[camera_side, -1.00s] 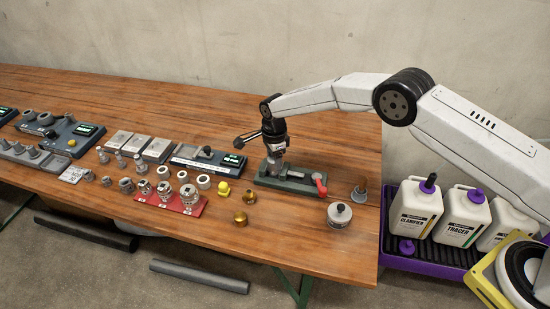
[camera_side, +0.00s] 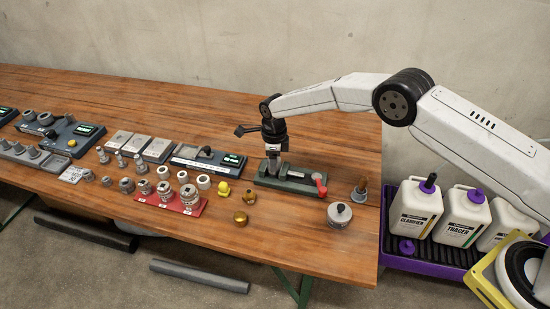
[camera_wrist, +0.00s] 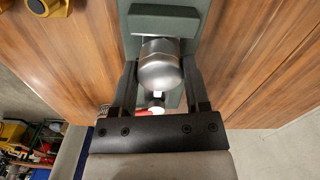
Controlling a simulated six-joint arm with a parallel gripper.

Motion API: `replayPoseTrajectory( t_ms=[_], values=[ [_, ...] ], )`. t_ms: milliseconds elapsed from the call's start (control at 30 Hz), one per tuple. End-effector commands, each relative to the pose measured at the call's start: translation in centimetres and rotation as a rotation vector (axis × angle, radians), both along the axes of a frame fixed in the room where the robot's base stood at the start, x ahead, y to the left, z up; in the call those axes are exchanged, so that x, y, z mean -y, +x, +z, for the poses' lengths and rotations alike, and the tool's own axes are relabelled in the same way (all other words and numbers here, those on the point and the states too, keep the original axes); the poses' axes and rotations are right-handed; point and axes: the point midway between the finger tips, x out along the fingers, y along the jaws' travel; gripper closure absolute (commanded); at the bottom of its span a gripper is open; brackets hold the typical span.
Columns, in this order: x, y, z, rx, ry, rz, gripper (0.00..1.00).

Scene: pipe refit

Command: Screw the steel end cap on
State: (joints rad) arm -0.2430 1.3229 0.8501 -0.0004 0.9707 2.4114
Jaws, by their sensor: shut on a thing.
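The steel end cap (camera_wrist: 160,68) is a rounded shiny cylinder between my fingers in the wrist view. My gripper (camera_wrist: 158,75) is shut on it, one finger on each side. In the side view my gripper (camera_side: 274,153) points down over the grey-green vise (camera_side: 295,183) and a steel upright part (camera_side: 273,166) shows below it. The vise body also shows behind the cap in the wrist view (camera_wrist: 160,22). How far the cap sits on its thread is hidden by the fingers and the cap itself.
The vise's red handle (camera_side: 320,184) sticks out at its right end. A round steel piece with a black knob (camera_side: 339,214) and a cup with a brown-handled tool (camera_side: 360,192) stand to the right. Brass parts (camera_side: 241,218) and a red tray (camera_side: 198,212) lie to the left.

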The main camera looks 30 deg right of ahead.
Motion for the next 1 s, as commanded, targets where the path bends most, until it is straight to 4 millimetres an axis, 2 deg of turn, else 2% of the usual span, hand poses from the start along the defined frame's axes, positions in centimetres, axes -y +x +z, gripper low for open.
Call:
replayPoseTrajectory(
  t_ms=[367, 800, 1000],
  values=[
    [0.11, 0.01, -0.23, 0.002, 0.0, -0.073, 1.0],
    [0.04, -0.09, -0.29, -0.001, -0.001, -0.409, 1.0],
    [0.02, -0.13, -0.31, -0.002, -0.001, -0.512, 1.0]
  ],
)
